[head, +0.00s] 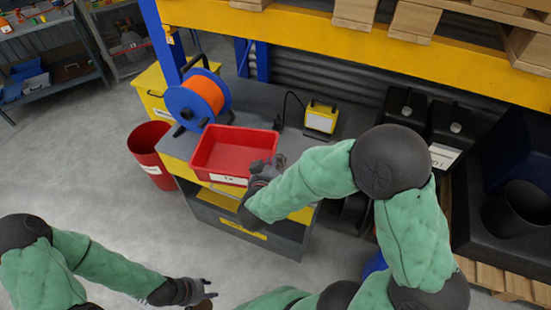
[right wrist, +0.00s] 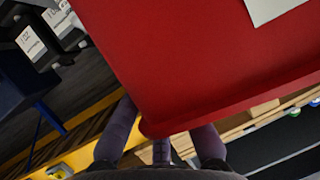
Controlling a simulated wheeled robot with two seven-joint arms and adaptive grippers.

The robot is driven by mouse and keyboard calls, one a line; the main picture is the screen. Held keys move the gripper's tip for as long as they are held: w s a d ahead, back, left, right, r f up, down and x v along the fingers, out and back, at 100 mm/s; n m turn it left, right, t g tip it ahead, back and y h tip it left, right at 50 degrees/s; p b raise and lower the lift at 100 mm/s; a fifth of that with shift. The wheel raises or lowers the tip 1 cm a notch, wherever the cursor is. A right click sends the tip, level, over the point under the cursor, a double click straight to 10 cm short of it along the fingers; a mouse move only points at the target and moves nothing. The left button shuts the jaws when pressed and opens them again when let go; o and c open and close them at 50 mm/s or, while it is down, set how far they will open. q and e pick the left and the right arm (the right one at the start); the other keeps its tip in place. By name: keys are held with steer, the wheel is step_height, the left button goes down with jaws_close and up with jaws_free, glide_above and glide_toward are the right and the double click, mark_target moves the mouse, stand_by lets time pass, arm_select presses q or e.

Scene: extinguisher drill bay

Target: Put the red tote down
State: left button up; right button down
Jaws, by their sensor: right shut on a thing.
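The red tote (head: 236,150) is an open, empty-looking tray with a white label on its front, over the front part of the grey-topped workbench (head: 262,112). Whether its base touches the bench top is hidden. My right gripper (head: 270,168) is shut on the tote's right front side.
An orange cable reel (head: 200,98) stands behind the tote at left, and a yellow work lamp (head: 320,118) at back right. A red bin (head: 152,155) is on the floor left of the bench. A yellow beam (head: 370,50) crosses above. Dark canisters (head: 450,125) stand at right.

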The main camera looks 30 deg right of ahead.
steer(key=w+d+f+b, duration=0.1)
steer(key=d+f+b, duration=0.2)
steer(key=d+f, duration=0.1)
steer(key=w+d+f+m+g+h+b, duration=0.1)
steer(key=d+f+b, duration=0.2)
steer(key=d+f, duration=0.1)
steer(key=w+d+f+m+h+b, duration=0.1)
steer(key=w+d+f+b, duration=0.1)
steer(key=d+f, duration=0.3)
steer(key=shift+d+f+g+b, duration=0.1)
steer(key=shift+f+g+b, duration=0.35)
steer(key=shift+b, duration=0.4)
steer(key=shift+r, duration=0.1)
steer(key=c, duration=1.8)
jaws_free()
steer(key=shift+f, duration=0.25)
steer(key=o, duration=0.4)
